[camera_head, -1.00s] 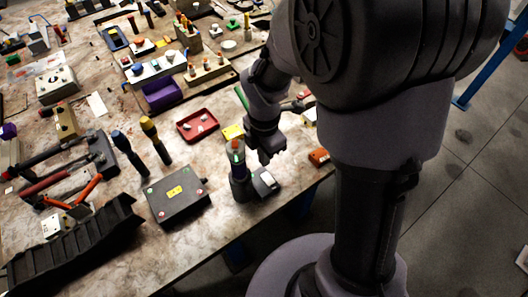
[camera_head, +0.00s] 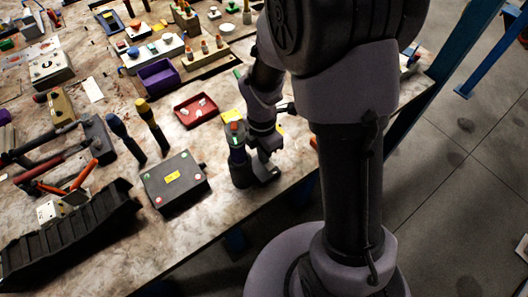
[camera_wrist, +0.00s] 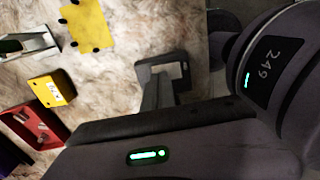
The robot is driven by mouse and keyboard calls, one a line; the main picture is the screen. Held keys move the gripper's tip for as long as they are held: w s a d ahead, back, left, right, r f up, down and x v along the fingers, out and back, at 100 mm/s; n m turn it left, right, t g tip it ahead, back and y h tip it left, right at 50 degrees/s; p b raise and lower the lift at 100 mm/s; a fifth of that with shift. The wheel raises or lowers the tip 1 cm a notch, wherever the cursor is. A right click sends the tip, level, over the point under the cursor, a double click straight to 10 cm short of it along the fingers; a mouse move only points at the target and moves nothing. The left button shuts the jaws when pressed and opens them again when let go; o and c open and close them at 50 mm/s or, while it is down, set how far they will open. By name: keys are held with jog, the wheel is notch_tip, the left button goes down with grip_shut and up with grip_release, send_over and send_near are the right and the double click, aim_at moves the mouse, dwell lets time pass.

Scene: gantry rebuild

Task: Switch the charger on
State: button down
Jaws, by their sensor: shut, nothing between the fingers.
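I take the charger (camera_head: 268,176) to be the low dark unit near the table's front edge in the head view. A dark upright cylinder (camera_head: 238,166) with an orange top and green marks stands at its left side. My gripper (camera_head: 264,157) is shut and empty, close over the charger, and covers much of it. I cannot tell whether they touch. The charger's switch is not clear in the head view. In the wrist view a dark forked piece (camera_wrist: 152,92) shows in the middle; I cannot tell what it is.
A black box (camera_head: 174,184) with a yellow label lies left of the cylinder. A red tray (camera_head: 181,116) is behind them, and it also shows in the wrist view (camera_wrist: 22,128). The table edge is close on the right.

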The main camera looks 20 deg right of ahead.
jog(key=shift+s, duration=0.2)
jog(key=shift+s+d+r, duration=0.25)
jog(key=shift+s, duration=0.35)
